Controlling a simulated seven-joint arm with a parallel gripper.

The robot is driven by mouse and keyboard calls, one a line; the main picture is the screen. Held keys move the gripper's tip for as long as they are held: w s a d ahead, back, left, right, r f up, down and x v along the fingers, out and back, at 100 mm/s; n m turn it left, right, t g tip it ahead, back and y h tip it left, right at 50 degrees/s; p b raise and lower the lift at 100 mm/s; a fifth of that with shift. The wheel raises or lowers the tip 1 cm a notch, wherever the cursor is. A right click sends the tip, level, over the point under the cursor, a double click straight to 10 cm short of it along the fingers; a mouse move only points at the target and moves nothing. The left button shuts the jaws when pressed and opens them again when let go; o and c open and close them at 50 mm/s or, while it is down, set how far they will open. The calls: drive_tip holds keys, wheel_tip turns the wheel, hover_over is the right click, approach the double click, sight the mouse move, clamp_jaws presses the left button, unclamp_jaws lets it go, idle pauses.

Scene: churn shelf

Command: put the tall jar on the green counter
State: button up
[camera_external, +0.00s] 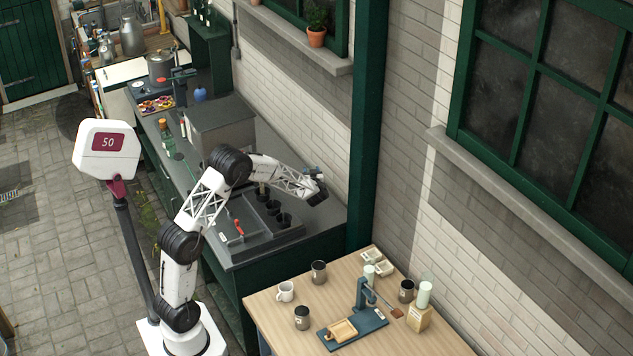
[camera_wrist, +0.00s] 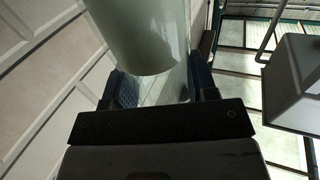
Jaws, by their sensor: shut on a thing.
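My gripper (camera_external: 314,190) is over the right end of the counter with the grey top and dark green front (camera_external: 294,263), near the brick wall. In the wrist view my gripper (camera_wrist: 165,86) is shut on a pale grey-green cylinder (camera_wrist: 150,35), which looks like the tall jar. It rises from between the blue fingers toward the top of the picture, where its far end is cut off. In the external view the held jar cannot be made out clearly. I cannot tell whether it touches the counter.
Dark cups (camera_external: 284,220) and a grey tray (camera_external: 236,236) with a red-handled tool are below the arm. A grey box (camera_external: 222,128) and a green bottle (camera_external: 166,136) stand farther back. The wooden table (camera_external: 270,325) in front holds a blue press (camera_external: 352,330), tins and a white mug (camera_external: 285,291).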

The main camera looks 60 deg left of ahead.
idle(0.3)
drive_tip(key=o, duration=1.4)
drive_tip(key=shift+f, duration=0.1)
drive_tip(key=shift+o, duration=0.2)
drive_tip(key=v, duration=1.2)
